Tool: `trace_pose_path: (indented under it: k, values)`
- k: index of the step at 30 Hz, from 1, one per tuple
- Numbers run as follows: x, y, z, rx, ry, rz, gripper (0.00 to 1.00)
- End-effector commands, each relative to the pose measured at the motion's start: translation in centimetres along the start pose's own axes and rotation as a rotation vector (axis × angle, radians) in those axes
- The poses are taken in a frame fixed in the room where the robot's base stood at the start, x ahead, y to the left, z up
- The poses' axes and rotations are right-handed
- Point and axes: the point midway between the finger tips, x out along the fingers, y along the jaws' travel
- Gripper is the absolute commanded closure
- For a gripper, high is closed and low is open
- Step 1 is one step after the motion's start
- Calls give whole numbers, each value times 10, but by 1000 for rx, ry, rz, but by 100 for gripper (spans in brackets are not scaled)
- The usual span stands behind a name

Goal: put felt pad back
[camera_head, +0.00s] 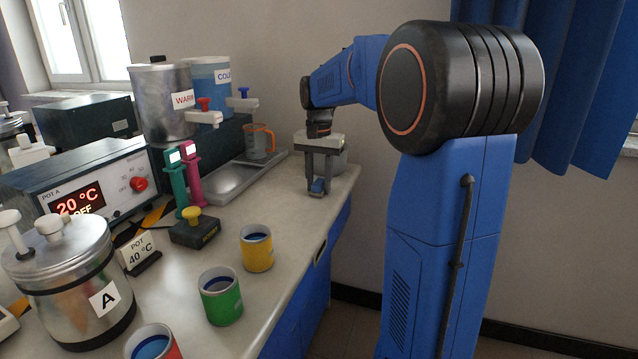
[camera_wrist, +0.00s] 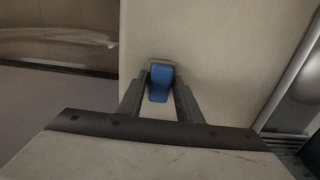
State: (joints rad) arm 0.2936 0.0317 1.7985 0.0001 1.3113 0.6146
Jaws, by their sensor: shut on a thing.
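A small blue felt pad (camera_wrist: 160,83) is between the two fingers of my gripper (camera_wrist: 160,96) in the wrist view. In the head view my gripper (camera_head: 317,189) points down at the far right end of the counter, shut on the blue pad (camera_head: 317,186). The pad is partly hidden by the fingers. In the wrist view the pale counter top (camera_wrist: 215,50) shows behind the pad. I cannot tell whether the pad touches the counter.
A metal tray (camera_head: 232,181) and a jug (camera_head: 260,141) are left of my gripper. Yellow (camera_head: 257,254), green (camera_head: 221,303) and red cups stand along the front edge. Pot A (camera_head: 68,280), a 40 °C sign (camera_head: 138,252) and two dispensers crowd the left. The counter's front edge is close to my gripper.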

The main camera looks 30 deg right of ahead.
Motion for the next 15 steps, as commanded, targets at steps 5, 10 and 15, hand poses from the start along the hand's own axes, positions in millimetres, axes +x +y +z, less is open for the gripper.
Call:
trace_pose_path:
  k: [5, 10, 15]
  values:
    - [2, 0, 0, 0, -1, 0, 58]
    - [2, 0, 0, 0, 0, 0, 49]
    - [2, 0, 0, 0, 0, 0, 49]
